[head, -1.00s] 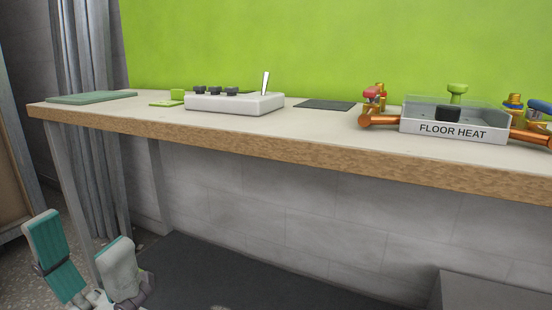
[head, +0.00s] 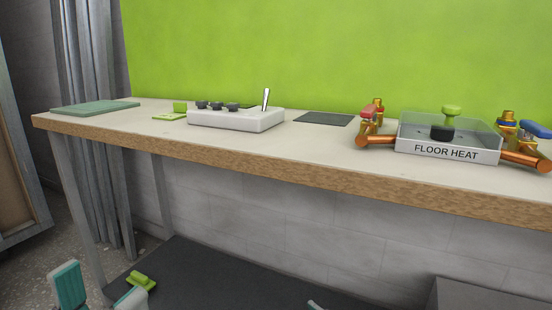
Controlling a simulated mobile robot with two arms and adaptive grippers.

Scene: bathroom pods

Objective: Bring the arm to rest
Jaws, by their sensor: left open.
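My left gripper (head: 101,291) is at the bottom left edge of the head view. Its two teal-and-white fingertips stand apart with nothing between them, and the rest of it is cut off by the frame. It is below the worktop and in front of it, clear of the table. My right gripper cannot be made out; only a small pale tip of something (head: 314,304) shows at the bottom edge.
A wooden-edged worktop (head: 270,153) holds a green mat (head: 95,108), a white knob panel (head: 235,120) with a lever, a dark mat (head: 323,119) and a "FLOOR HEAT" box (head: 446,151) with copper pipes. A green object (head: 141,281) lies on the dark floor mat (head: 215,278).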

